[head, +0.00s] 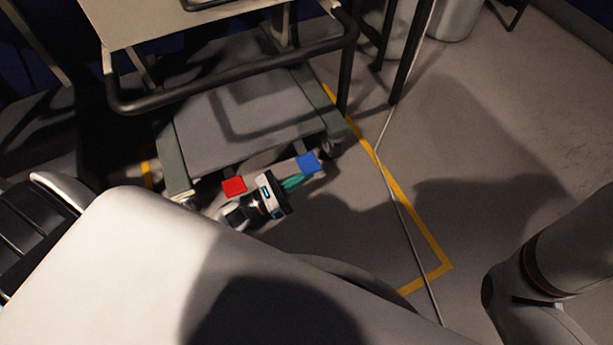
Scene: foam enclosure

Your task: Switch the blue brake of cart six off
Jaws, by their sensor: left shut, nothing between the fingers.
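The cart (240,115) stands ahead of me, with a grey lower deck and a black push bar. No number is readable on it. A blue brake pedal (308,162) sticks out low at its near edge, on the right. A red pedal (234,186) sits to its left. My left gripper (296,181) is low by the cart, with its teal fingers shut and empty. Its fingertips are just below and left of the blue pedal; I cannot tell if they touch it. My right gripper is out of view; only my right arm shows at the lower right.
Yellow floor tape (410,205) runs along the cart's right side. A thin pole or cable (400,200) crosses the floor there. A pale bin (455,15) stands at the back. The floor to the right is open.

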